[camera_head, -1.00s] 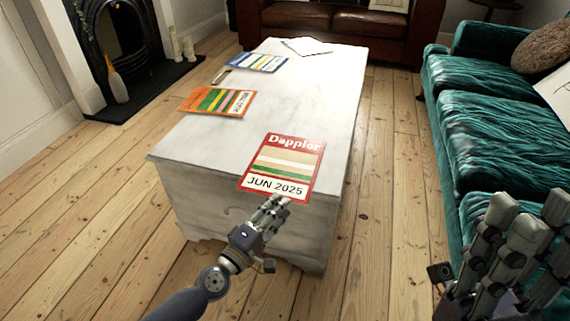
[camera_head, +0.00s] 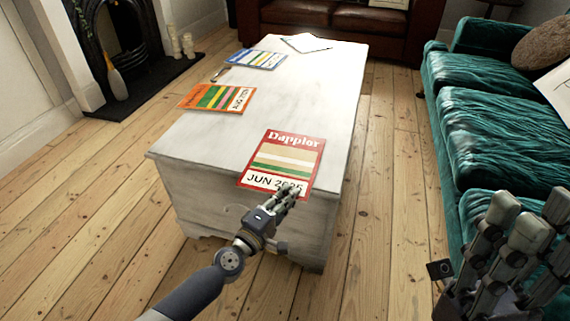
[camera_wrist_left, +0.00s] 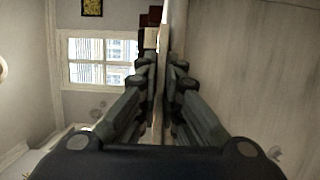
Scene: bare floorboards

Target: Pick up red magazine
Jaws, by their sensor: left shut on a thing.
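The red magazine (camera_head: 286,162), marked "Dapplor" and "JUN 2025", lies at the near edge of the white chest-like table (camera_head: 190,150), its near edge slightly overhanging. My left gripper (camera_head: 286,195) is at that near edge, its fingertips covering part of the date. It is shut on the magazine's near edge. In the left wrist view the left fingers (camera_wrist_left: 160,80) close from both sides on a thin pale edge; the cover does not show there. My right gripper (camera_head: 535,215) is at the lower right, open and empty, away from the table.
An orange magazine (camera_head: 218,98), a blue magazine (camera_head: 256,60), a small item (camera_head: 220,74) and a white sheet (camera_head: 305,43) lie farther back on the table. A green sofa (camera_head: 490,120) stands right, a brown leather sofa (camera_head: 335,20) behind. Floor left of the table is clear.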

